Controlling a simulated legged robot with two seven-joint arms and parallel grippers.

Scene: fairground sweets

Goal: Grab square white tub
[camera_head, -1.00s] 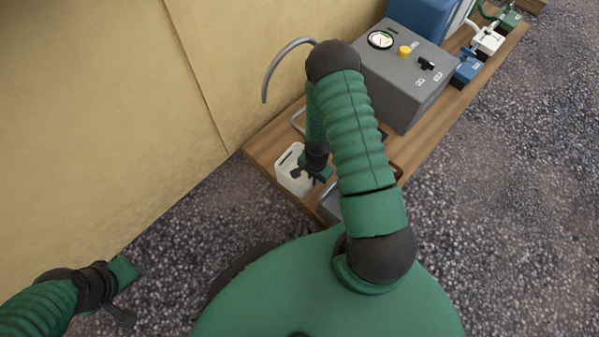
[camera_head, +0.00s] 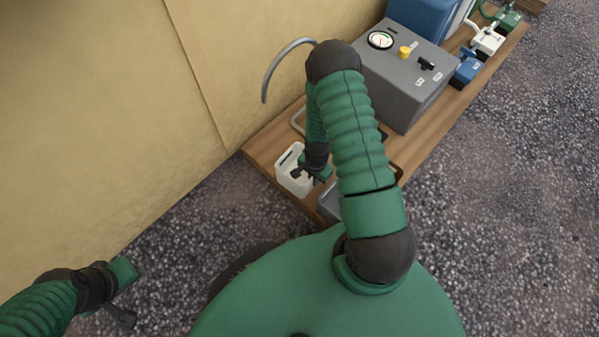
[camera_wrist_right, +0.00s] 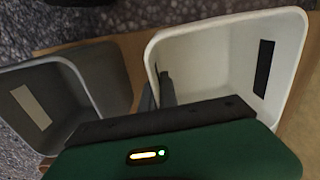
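The square white tub (camera_head: 286,181) stands open-topped at the near left end of the wooden board. In the right wrist view the tub (camera_wrist_right: 222,38) fills the right side, with a dark rectangle on its inner wall. My right gripper (camera_head: 301,173) is at the tub's rim. In the right wrist view its two fingers (camera_wrist_right: 157,92) are close together, one on each side of the tub's left wall, and look shut on it. My left gripper (camera_head: 124,300) hangs at the lower left, away from the board; its opening is unclear.
A grey tub (camera_wrist_right: 88,70) stands beside the white one. The wooden board (camera_head: 262,147) also holds a grey machine box (camera_head: 400,85) with a gauge, and small blue, white and green items farther back. A beige wall (camera_head: 110,110) runs along the left.

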